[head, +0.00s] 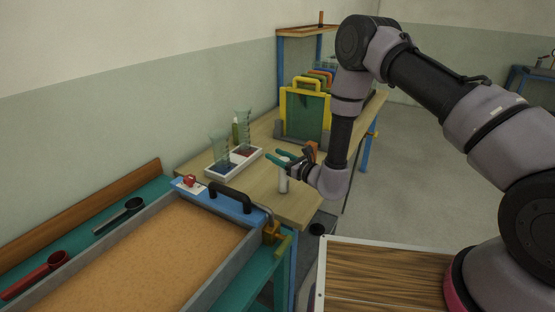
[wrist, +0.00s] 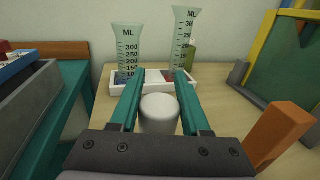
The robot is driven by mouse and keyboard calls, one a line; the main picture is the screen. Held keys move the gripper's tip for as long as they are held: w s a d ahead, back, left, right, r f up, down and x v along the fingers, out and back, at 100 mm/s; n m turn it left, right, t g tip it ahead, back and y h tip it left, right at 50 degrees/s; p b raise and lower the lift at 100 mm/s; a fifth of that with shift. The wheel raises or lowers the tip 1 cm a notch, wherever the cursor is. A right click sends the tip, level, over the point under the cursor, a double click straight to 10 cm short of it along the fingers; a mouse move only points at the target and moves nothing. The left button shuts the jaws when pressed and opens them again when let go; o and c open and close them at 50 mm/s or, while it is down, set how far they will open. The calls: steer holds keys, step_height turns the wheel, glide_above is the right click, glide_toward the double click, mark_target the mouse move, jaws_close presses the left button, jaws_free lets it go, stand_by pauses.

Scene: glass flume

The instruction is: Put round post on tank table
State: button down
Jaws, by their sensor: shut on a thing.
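The round post (head: 283,184) is a short, plain white cylinder. My gripper (head: 284,160) is shut on it, with the teal fingers on either side. In the wrist view the post (wrist: 158,113) shows its pale round top between the fingers (wrist: 158,100). It looks upright, over the near part of a wooden-topped table (head: 297,205). I cannot tell whether its bottom touches the wood. Which table is the tank table is not marked; a teal table (head: 262,290) with a sand-filled tray (head: 130,270) stands at the left front.
A white tray (head: 247,157) with two measuring beakers (wrist: 127,50) lies beyond the post, with a green bottle (wrist: 190,55) behind. A yellow-framed green panel (head: 305,112) stands farther back. An orange block (wrist: 277,133) is close on the right. A black handle (head: 230,197) edges the sand tray.

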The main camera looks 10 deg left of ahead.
steer(key=shift+f, duration=0.65)
steer(key=shift+c, duration=1.8)
jaws_free()
